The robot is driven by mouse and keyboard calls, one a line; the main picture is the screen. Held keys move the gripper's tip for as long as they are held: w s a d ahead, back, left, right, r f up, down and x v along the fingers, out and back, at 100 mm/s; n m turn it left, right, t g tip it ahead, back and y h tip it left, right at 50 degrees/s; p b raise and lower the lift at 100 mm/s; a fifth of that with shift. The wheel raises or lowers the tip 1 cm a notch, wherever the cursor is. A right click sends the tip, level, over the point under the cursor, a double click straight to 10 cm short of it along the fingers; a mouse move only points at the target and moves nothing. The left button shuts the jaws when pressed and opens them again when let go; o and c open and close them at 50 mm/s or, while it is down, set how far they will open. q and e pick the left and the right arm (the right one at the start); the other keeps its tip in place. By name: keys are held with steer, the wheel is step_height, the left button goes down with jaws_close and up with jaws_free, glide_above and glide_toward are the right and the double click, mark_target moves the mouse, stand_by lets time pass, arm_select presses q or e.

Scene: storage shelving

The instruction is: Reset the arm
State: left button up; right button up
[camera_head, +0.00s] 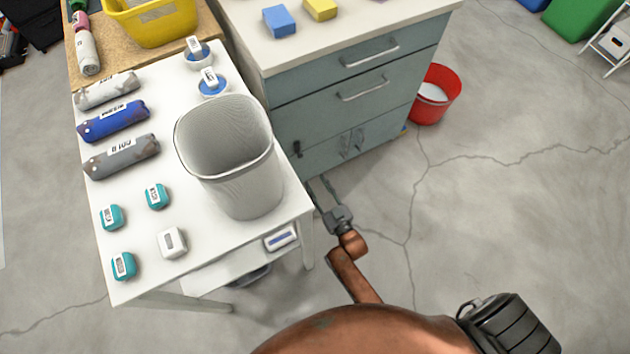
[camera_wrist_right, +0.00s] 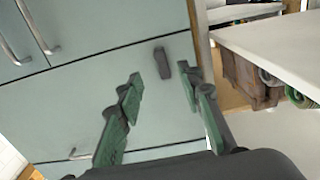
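My right gripper (camera_head: 320,184) is low beside the white table, in front of the grey-green cabinet (camera_head: 375,75). In the right wrist view, its two green fingers (camera_wrist_right: 160,72) are spread apart with nothing held between them. The cabinet front with a small dark handle shows behind the fingers. My orange-brown right arm reaches up from the bottom of the head view. My left gripper is not in view.
The white table (camera_head: 215,275) holds a grey bin (camera_head: 245,190), several bottles and small teal and white items. A yellow basket (camera_head: 155,22) sits at the back left. A red bucket (camera_head: 437,100) stands right of the cabinet.

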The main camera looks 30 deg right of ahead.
stand_by(0.4)
